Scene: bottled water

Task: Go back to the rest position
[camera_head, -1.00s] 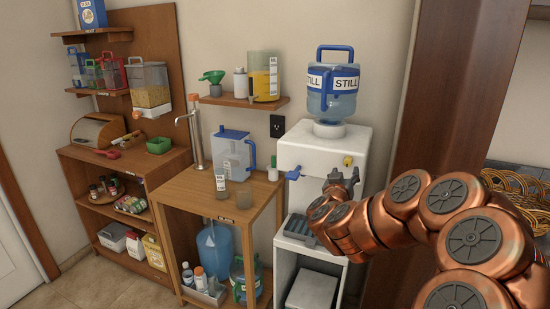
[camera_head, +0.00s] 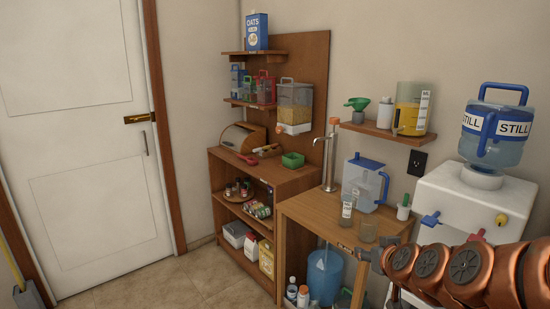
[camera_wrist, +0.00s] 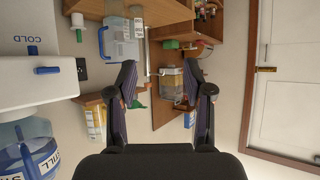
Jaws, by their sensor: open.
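My gripper (camera_wrist: 162,82) is open and empty in the wrist view, its two dark fingers apart with free air between them. In the head view my gripper (camera_head: 370,256) is small at the end of my copper arm, by the front of the wooden table (camera_head: 318,216), and its fingers are hard to make out. The white water dispenser (camera_head: 452,195) stands at the right behind my arm, with a blue bottle marked STILL (camera_head: 488,150) on top. The dispenser also shows at the left of the wrist view (camera_wrist: 30,75).
A blue-handled pitcher (camera_head: 362,185) and two glasses stand on the wooden table. A shelf unit (camera_head: 290,185) with jars and a bread box is left of it. A white door (camera_head: 85,150) is at the far left, with open floor (camera_head: 185,285) before it.

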